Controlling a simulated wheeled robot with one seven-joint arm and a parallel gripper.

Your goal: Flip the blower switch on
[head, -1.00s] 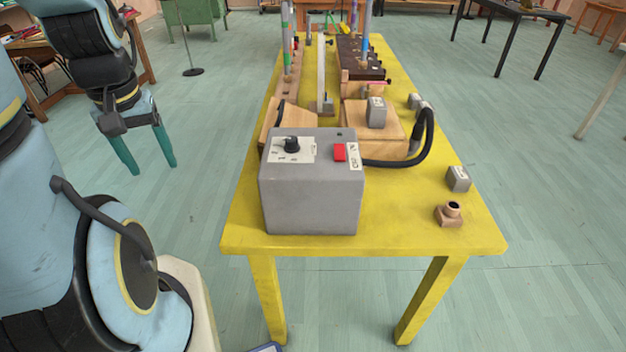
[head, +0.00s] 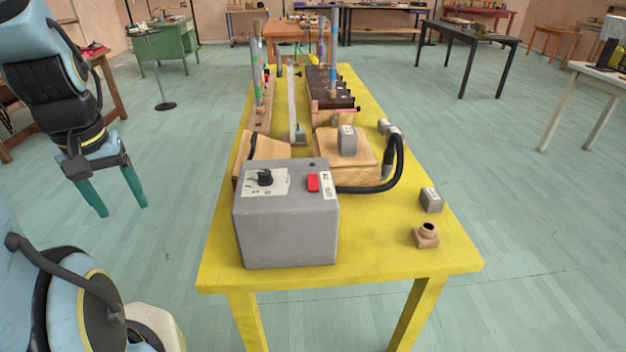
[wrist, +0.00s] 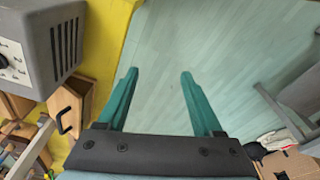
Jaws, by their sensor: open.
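The blower is a grey box (head: 286,232) at the near end of a yellow table in the head view. Its top carries a red switch (head: 313,183) beside a small label, and a black knob (head: 265,177) on a white dial plate. I cannot tell which way the switch is tipped. My gripper (head: 124,208) is open and empty, pointing down over the floor left of the table. In the wrist view my gripper (wrist: 158,75) has its two green fingers apart above bare floor. The grey box (wrist: 45,45) shows there at upper left, with side vents; the switch is out of view.
A black hose (head: 390,170) runs from the box's right side behind it. Grey weights (head: 431,200) and a wooden socket piece (head: 426,236) sit on the right of the yellow table (head: 380,264). Wooden parts and upright tubes stand behind.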

